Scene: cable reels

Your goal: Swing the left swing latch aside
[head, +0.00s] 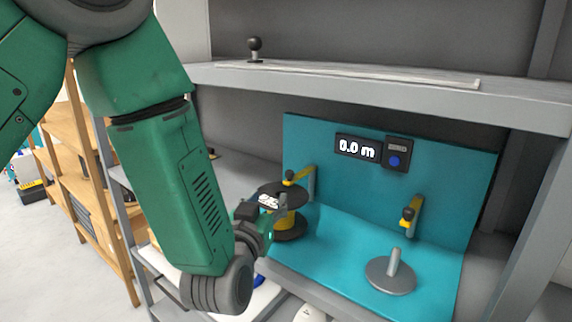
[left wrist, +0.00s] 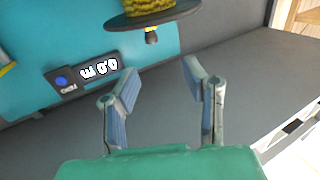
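The left swing latch (head: 309,181) is a yellow arm on the teal back panel. Its dark-knobbed end (head: 289,175) reaches over the reel, and a small knob also shows at the reel's flange in the left wrist view (left wrist: 151,37). The cable reel (head: 290,222) has dark flanges and a yellow winding; my gripper partly hides it. My left gripper (head: 275,203) is in front of the reel, below the latch knob. In the left wrist view its fingers (left wrist: 163,76) are apart with nothing between them. My right gripper is not in view.
The right swing latch (head: 411,215) stands above a bare grey spindle (head: 391,276). A display (head: 358,148) reading 0.0 m and a box with a blue button (head: 396,154) are on the panel. A grey shelf (head: 380,84) overhangs the fixture. The teal base's middle is clear.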

